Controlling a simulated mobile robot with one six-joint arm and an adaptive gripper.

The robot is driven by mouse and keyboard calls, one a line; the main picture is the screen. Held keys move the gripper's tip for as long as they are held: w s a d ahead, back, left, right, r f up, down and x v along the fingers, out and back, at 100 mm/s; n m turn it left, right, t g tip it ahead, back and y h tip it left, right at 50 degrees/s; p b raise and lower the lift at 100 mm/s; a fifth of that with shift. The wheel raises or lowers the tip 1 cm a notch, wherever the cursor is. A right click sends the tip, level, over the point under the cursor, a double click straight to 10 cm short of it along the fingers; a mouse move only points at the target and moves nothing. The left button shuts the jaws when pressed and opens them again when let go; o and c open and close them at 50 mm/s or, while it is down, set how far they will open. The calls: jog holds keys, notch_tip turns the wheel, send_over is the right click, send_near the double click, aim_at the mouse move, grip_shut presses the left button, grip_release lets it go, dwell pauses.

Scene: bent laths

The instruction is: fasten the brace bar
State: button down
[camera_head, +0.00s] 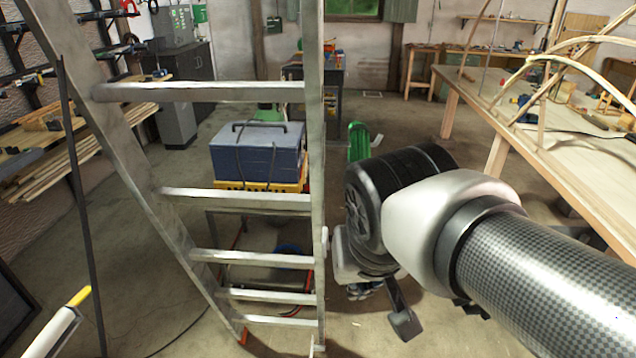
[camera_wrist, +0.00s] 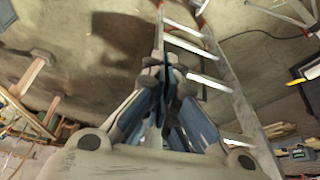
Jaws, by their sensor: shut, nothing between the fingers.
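A grey metal stepladder (camera_head: 235,202) stands open at left centre in the head view. Its rungs and rail also show in the wrist view (camera_wrist: 195,48). A thin dark bar (camera_head: 78,180) runs nearly upright at the ladder's left; I cannot tell whether it is the brace bar or what it is joined to. My gripper (camera_wrist: 163,68) points at the ladder side in the wrist view, its fingers together and empty. In the head view it is mostly hidden behind my wrist, to the right of the ladder's right rail. No contact with the ladder is clear.
A wooden workbench (camera_head: 560,165) with bent laths (camera_head: 520,75) stands at right. A blue toolbox (camera_head: 255,150) sits behind the ladder. Planks (camera_head: 75,165) lie on a rack at left. A yellow-tipped pole (camera_head: 60,320) shows at lower left.

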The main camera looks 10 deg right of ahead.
jog(key=shift+m+h, duration=0.4)
jog(key=shift+m, duration=0.5)
jog(key=w+r+p, duration=0.1)
jog(key=w+r, duration=0.2)
jog(key=w, duration=0.1)
jog(key=w+a+r+p, duration=0.1)
jog(key=w+r+p, duration=0.1)
jog(key=w, duration=0.2)
jog(key=w+r+p, duration=0.2)
jog(key=w+r, duration=0.1)
jog(key=w, duration=0.1)
jog(key=shift+w+a+r, duration=0.15)
jog(key=shift+a+r, duration=0.15)
jog(key=shift+f, duration=0.1)
jog(key=b+x, duration=0.2)
jog(key=x, duration=0.8)
jog(key=shift+w+d+b, duration=0.1)
jog(key=shift+w+b, duration=0.05)
jog(key=shift+b, duration=0.2)
